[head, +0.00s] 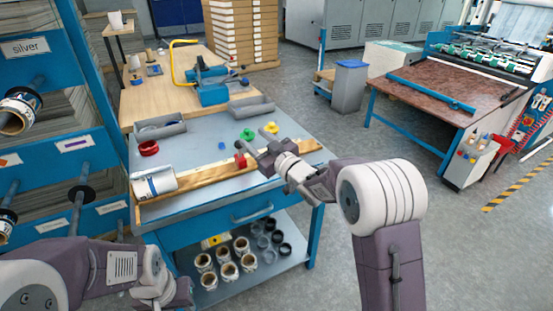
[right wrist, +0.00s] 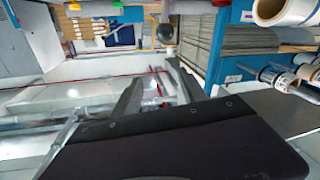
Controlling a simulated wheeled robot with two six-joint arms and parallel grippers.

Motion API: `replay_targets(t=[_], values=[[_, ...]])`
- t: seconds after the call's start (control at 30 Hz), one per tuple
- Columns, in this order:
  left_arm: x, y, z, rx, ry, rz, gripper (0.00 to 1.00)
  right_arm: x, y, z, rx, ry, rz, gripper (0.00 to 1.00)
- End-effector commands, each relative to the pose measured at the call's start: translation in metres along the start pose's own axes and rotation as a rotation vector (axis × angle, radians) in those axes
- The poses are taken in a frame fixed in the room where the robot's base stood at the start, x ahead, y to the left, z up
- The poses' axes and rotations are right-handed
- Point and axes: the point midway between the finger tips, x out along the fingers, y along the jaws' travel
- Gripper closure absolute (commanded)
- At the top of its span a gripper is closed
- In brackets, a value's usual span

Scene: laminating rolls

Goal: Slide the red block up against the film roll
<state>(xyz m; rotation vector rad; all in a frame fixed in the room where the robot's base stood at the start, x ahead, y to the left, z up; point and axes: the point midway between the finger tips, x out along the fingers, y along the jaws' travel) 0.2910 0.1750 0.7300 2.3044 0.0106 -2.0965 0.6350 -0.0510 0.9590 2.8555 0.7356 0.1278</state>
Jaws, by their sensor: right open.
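The red block (head: 240,160) stands on the wooden rail (head: 208,173) that runs along the blue-grey table. The film roll (head: 155,183), white with a dark end band, lies at the rail's left end. A clear stretch of rail separates block and roll. My right gripper (head: 254,151) is open, its fingers just right of the red block; whether they touch it I cannot tell. Its two fingers (right wrist: 155,90) also show in the right wrist view, with nothing clearly between them. My left gripper (head: 172,293) is low at the front left, away from the table top; its jaws are unclear.
A red ring (head: 148,148), a small blue block (head: 221,146), a green knob (head: 247,134) and a yellow knob (head: 271,128) sit behind the rail. Grey trays (head: 251,106) line the table's back. Several rolls (head: 228,270) fill the lower shelf. A blue rack (head: 65,145) stands left.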

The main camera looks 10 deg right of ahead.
Motion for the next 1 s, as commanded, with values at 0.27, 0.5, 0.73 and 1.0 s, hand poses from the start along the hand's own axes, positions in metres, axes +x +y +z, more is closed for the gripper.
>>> replay_targets(t=[0.27,0.5,0.73,1.0], values=[[0.040,-0.001,0.004,0.000,0.001,0.000,0.64,0.002,-0.016,0.064,0.020,-0.038,-0.013,0.50],[0.011,0.000,0.001,0.000,0.001,0.000,0.64,0.022,-0.015,0.056,0.022,-0.041,-0.014,0.50],[0.010,0.000,0.001,0.000,0.001,0.000,0.64,0.069,-0.017,0.066,0.019,-0.038,-0.013,0.50],[0.011,0.000,0.001,0.000,0.000,0.000,0.64,0.092,-0.016,0.066,0.020,-0.039,-0.011,0.50]])
